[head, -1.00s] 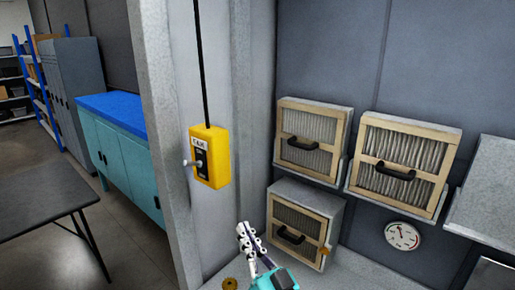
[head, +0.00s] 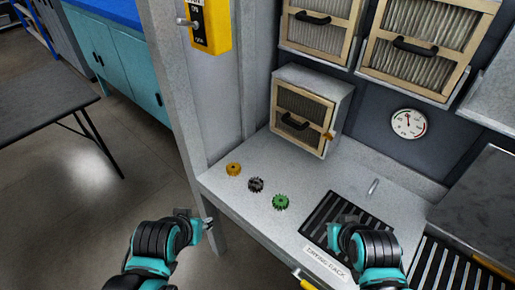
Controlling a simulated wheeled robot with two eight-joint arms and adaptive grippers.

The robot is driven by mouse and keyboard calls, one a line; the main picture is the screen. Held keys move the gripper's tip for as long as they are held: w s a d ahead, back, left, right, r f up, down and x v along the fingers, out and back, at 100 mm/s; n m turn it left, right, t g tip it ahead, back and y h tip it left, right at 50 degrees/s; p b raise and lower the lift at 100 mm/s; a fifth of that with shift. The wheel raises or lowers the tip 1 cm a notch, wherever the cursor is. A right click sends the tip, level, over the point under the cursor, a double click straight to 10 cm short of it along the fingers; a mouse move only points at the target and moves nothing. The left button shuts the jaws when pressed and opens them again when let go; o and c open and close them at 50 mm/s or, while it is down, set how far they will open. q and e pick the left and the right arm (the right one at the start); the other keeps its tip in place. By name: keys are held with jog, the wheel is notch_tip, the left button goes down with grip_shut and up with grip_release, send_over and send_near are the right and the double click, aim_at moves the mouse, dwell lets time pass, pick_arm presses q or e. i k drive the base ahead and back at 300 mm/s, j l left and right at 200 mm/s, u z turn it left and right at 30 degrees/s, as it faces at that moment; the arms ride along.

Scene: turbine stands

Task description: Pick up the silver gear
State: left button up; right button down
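My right gripper (head: 345,222) is over the dark slatted drying rack (head: 318,228), right of the green gear. Its fingers are mostly hidden by its own wrist.
A filter box (head: 305,110) stands on the bench behind the gears. A labelled plate reading "drying rack" (head: 325,262) is on the bench front. A yellow switch box (head: 211,25) hangs at the left post. A gauge (head: 408,123) is on the back wall. Bench surface around the gears is clear.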

aim_at(255, 185)
jog(key=i+j+z, duration=0.15)
jog(key=j+z, duration=0.25)
jog(key=i+j+z, duration=0.15)
jog(key=j+z, duration=0.65)
